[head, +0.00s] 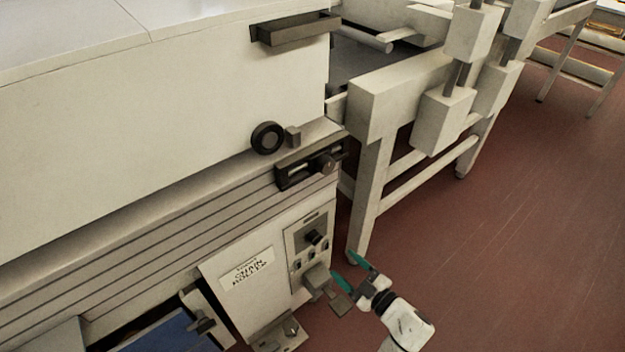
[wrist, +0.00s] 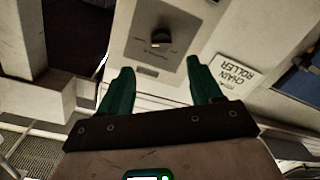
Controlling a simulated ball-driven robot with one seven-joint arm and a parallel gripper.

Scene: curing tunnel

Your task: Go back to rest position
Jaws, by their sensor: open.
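My gripper (head: 350,272) is at the bottom of the head view, with its two green fingers apart and nothing between them. It is close to the front of the control panel (head: 307,247), which has a dark knob (head: 316,238) and small switches. In the wrist view my gripper (wrist: 158,80) is open. The panel's knob (wrist: 159,39) shows beyond the fingertips, apart from them. A "chain roller" label (wrist: 236,73) is to the right of the fingers there, upside down. In the head view the label (head: 246,269) is left of the panel.
The long white tunnel housing (head: 150,130) fills the left side, with a black handle (head: 295,29) and a latch (head: 311,163). A pale frame with legs (head: 365,190) stands behind my gripper. The red-brown floor (head: 520,230) at the right is clear.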

